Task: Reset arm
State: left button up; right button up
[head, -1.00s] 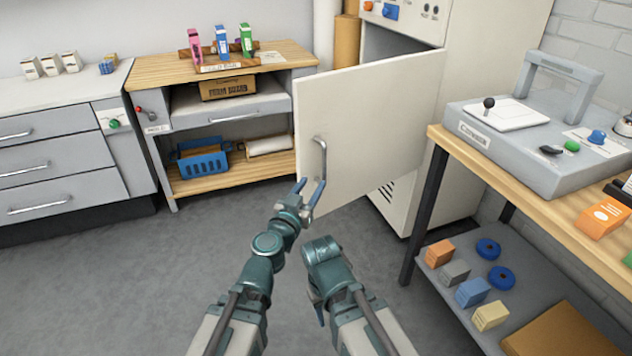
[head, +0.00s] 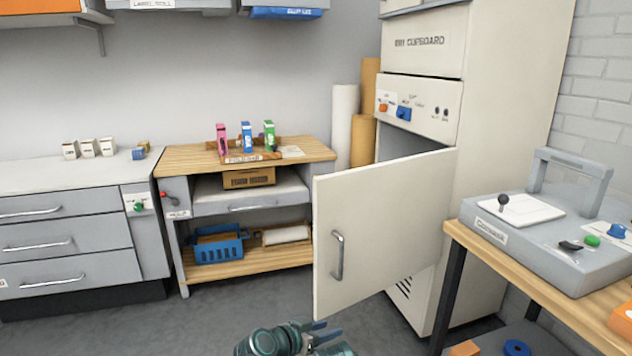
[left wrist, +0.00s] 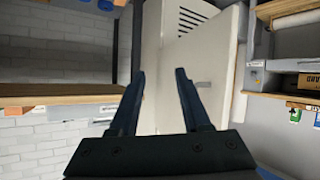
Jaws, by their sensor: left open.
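My left gripper (head: 326,332) shows at the bottom edge of the head view, low in front of the open cupboard door. In the left wrist view its two dark fingers (left wrist: 160,72) stand apart with nothing between them. The pale door (head: 385,225) stands open, its grey bar handle (head: 338,255) above and slightly right of the gripper in the head view. The gripper looks clear of the handle. A teal part of my right arm shows at the bottom edge; my right gripper is out of frame.
The tall cream cupboard (head: 428,100) stands behind the door. A wooden-topped bench (head: 185,160) with a blue basket (head: 218,248) is at left. A table (head: 545,292) bearing a grey machine (head: 545,260) is at right. Grey floor is clear below the bench.

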pick_arm(q)
jog(key=s+a+f+n+g+y, duration=0.4)
jog(key=s+a+f+y, duration=0.15)
jog(key=a, duration=0.45)
jog(key=s+a+f+n+g+y, duration=0.35)
jog(key=s+a+f, duration=0.3)
jog(key=a, duration=0.35)
jog(key=s+d+m+g+y, duration=0.15)
jog(key=s+d+m, duration=0.4)
jog(key=d, duration=0.65)
notch_tip(320, 180, up, 30)
jog(key=n+p, duration=0.1)
jog(key=p, duration=2.9)
jog(key=shift+a, duration=0.25)
